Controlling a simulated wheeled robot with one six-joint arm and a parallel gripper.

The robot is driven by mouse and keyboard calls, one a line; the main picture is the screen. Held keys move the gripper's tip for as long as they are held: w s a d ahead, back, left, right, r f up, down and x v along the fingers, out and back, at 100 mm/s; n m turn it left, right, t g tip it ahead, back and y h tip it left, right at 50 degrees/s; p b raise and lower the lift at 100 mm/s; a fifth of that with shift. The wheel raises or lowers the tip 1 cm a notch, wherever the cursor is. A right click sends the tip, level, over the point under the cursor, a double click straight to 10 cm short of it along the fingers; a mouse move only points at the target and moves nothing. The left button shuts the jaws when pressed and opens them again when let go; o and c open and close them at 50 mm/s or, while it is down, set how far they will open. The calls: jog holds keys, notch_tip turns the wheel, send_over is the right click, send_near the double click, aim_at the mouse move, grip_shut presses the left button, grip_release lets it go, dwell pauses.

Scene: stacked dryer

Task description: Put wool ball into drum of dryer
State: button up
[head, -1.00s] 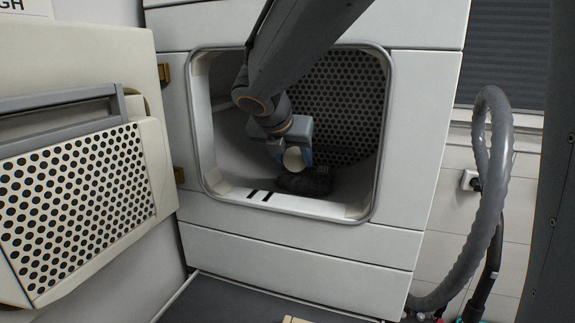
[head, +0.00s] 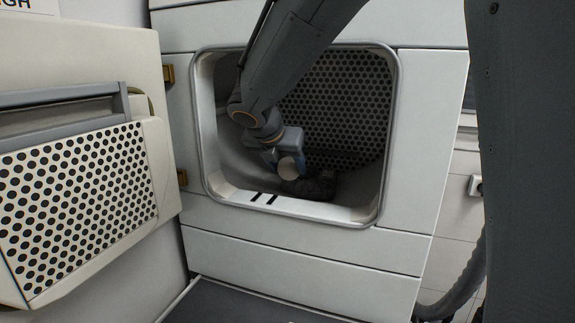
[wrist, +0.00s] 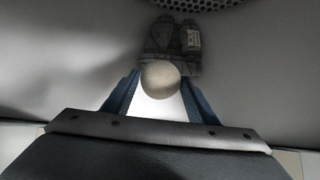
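The wool ball (head: 291,168) is pale and round, and it also shows in the wrist view (wrist: 160,80) between the two blue fingers. My gripper (head: 283,163) is shut on the ball, with a finger on each side of it. The gripper is inside the opening of the dryer (head: 388,150). The drum (head: 350,95) has a dark perforated back wall and a smooth grey lower surface. The ball is held above the drum floor. My arm crosses the upper part of the opening and hides some of the drum.
The dryer door (head: 75,190) stands open at the left. A grey hose (head: 462,285) hangs at the right.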

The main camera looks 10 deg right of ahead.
jog(key=o, duration=0.4)
jog(key=shift+c, duration=0.2)
jog(key=shift+r, duration=0.1)
